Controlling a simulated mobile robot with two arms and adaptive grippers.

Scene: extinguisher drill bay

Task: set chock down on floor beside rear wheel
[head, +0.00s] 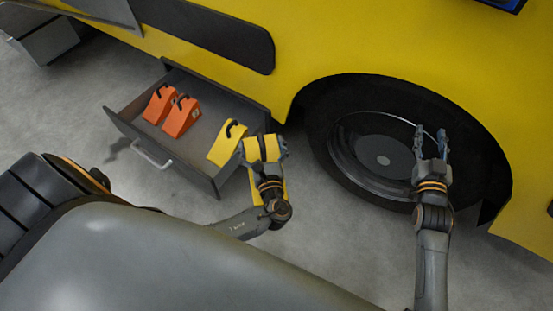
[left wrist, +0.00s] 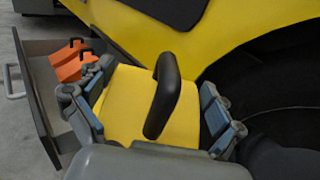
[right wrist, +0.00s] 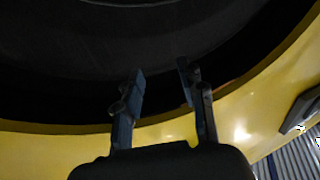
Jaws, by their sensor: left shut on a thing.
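My left gripper (head: 264,147) is shut on a yellow chock (head: 271,148), which also shows between its fingers in the left wrist view (left wrist: 124,100) with its black handle upward. It holds the chock between the open drawer (head: 125,128) and the rear wheel (head: 345,155), left of the wheel. My wrist hides part of the chock, and I cannot tell its height above the floor (head: 320,235). My right gripper (head: 430,132) is open and empty in front of the wheel; its spread fingers also show in the right wrist view (right wrist: 160,85).
The open drawer below the yellow vehicle body (head: 310,45) holds two orange chocks (head: 182,116) and another yellow chock (head: 226,145). The drawer's front corner is close to my left gripper. Bare floor lies in front of the wheel.

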